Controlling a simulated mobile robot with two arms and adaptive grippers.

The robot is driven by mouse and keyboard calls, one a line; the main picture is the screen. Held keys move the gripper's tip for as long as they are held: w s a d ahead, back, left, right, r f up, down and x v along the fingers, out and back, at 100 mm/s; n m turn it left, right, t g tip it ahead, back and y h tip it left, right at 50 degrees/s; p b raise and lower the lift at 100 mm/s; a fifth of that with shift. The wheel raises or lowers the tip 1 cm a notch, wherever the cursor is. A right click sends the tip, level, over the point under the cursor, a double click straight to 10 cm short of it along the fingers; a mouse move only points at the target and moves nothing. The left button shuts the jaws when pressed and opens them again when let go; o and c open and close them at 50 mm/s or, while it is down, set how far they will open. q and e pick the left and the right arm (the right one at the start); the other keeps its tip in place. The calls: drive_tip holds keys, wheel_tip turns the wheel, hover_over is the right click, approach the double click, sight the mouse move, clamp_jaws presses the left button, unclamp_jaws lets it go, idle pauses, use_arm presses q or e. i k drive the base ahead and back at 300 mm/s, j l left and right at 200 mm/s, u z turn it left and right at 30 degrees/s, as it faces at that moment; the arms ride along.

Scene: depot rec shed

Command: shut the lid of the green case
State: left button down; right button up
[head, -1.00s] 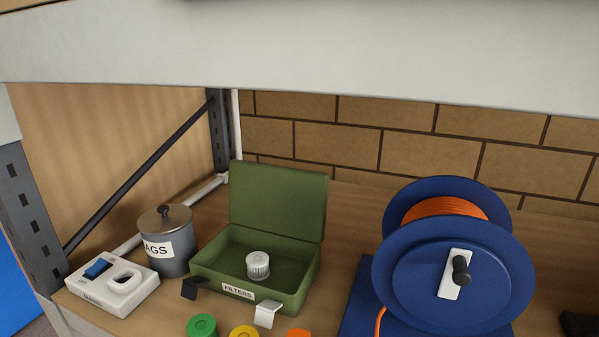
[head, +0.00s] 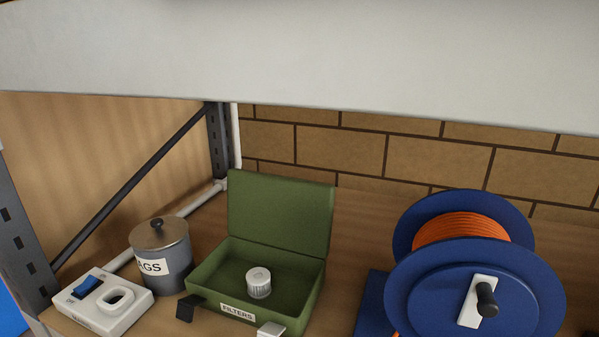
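The green case (head: 210,278) stands on the wooden shelf with its lid (head: 280,215) raised upright at the back. A "FILTERS" label (head: 237,312) is on its front wall. A white ribbed cylinder (head: 259,283) stands inside on the case floor. A black tab (head: 186,308) and a white tab (head: 270,329) stick out at the front of the case. The case's lower front right is cut off by the picture edge. Neither of my grippers is in view.
A grey lidded tin (head: 172,272) stands close left of the case, with a white switch box (head: 98,303) in front of it. A blue reel (head: 475,285) with orange cable stands to the right. A pale beam (head: 300,65) crosses above. Bare shelf shows behind the case.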

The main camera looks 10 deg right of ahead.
sight(291, 215)
drive_tip(key=i+z, duration=0.15)
drive_tip(key=z, duration=0.25)
drive_tip(key=i+z, duration=0.2)
drive_tip(key=z, duration=0.2)
